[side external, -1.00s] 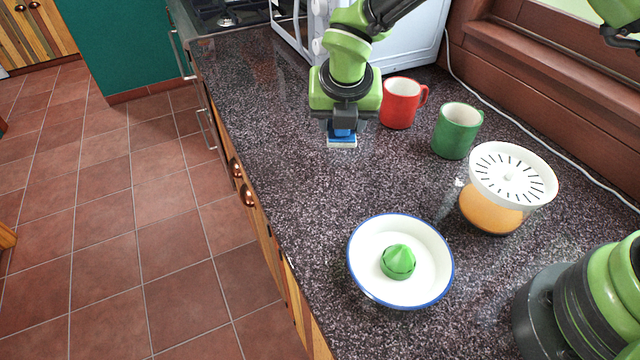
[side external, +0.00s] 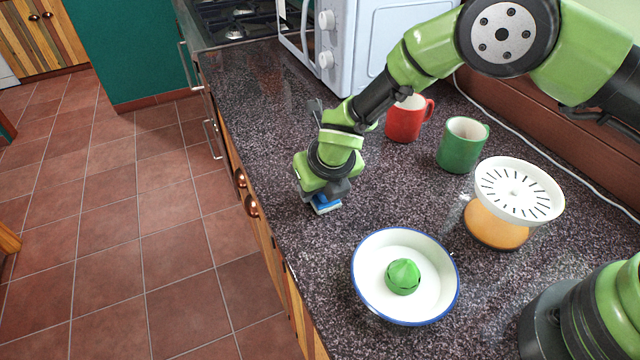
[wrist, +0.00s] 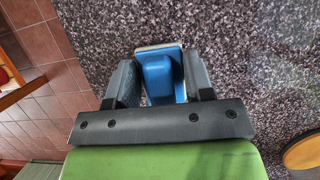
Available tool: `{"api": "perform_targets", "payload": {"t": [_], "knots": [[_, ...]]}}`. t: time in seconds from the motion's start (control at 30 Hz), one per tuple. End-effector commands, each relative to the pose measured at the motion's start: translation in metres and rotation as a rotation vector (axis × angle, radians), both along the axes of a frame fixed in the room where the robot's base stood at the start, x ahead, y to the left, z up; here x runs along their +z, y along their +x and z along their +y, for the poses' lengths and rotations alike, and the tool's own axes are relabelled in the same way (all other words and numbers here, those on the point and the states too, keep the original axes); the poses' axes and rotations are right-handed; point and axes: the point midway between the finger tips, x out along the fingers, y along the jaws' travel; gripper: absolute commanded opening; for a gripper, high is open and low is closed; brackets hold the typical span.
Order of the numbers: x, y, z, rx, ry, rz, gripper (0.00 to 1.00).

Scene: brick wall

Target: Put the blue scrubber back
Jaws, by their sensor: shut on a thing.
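The blue scrubber (side external: 323,203) has a blue handle and a pale base. My gripper (side external: 325,196) is shut on it, near the counter's left edge in the side view. In the wrist view the blue scrubber (wrist: 160,78) sits between the two dark fingers of my gripper (wrist: 158,82), over the speckled counter. I cannot tell whether its base touches the counter. My gripper hides part of the handle in the side view.
A white microwave (side external: 375,35) is behind. Counter (side external: 265,120) between is bare.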

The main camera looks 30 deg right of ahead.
Motion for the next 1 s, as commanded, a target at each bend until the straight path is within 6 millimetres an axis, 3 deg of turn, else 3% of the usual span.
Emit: {"api": "perform_targets", "payload": {"t": [0.4, 0.43, 0.53, 0.83, 1.0], "knots": [[-0.007, 0.000, 0.000, -0.001, 0.000, 0.000, 0.22], [-0.008, 0.000, 0.000, -0.001, 0.000, 0.000, 0.50], [-0.007, 0.000, 0.000, -0.001, 0.000, 0.000, 0.73], [-0.006, 0.000, 0.000, -0.002, 0.001, -0.001, 0.73], [0.010, -0.005, 0.001, 0.000, 0.001, -0.002, 0.73]]}}
